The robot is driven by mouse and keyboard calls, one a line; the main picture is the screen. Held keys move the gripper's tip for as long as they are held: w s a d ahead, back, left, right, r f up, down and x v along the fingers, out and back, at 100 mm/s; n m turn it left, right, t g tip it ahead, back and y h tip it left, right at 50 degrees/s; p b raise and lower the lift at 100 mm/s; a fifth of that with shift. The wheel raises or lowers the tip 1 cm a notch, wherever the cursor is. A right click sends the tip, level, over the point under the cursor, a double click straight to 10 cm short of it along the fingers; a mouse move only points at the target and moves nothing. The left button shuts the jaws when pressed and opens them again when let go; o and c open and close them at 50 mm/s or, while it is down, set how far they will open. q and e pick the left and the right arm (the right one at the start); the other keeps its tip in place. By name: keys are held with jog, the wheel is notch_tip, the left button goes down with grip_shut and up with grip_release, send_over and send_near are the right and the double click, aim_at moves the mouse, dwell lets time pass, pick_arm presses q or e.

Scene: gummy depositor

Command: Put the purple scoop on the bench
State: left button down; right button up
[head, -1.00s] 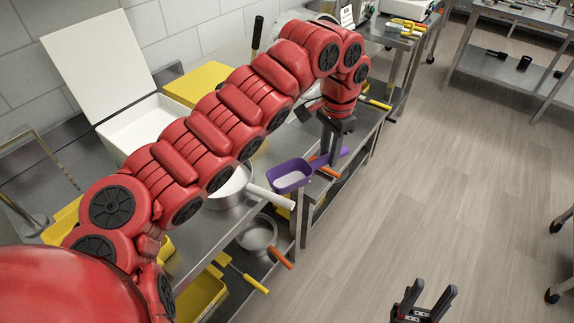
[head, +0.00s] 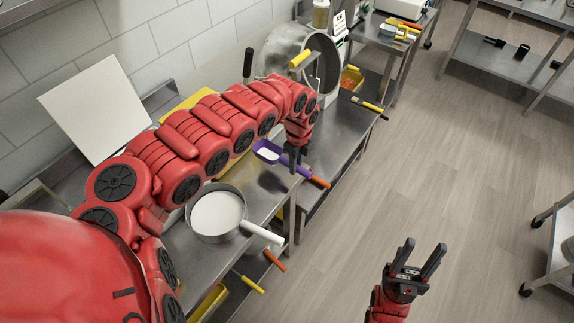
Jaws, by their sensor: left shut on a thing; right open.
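The purple scoop (head: 261,148) is over the steel bench (head: 264,185), with white material in its bowl. My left gripper (head: 295,162) is shut on the scoop's handle, most of which its fingers hide. I cannot tell whether the scoop touches the bench top or is just above it. My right gripper (head: 418,262) is open and empty, above the floor to the right of the bench.
A steel pan (head: 190,222) with white contents stands left of the scoop. An orange handle (head: 320,182) lies close to my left gripper. A large metal drum (head: 326,62) and a yellow-handled tool (head: 367,103) are further back.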

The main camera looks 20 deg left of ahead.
pick_arm(q)
notch_tip(320, 180, down, 5)
jog(key=shift+s+f+p, duration=0.1)
jog(key=shift+f+p, duration=0.1)
jog(key=shift+p, duration=0.35)
jog(key=shift+f, duration=0.35)
jog(key=shift+f, duration=0.1)
jog(key=c, duration=0.7)
grip_release()
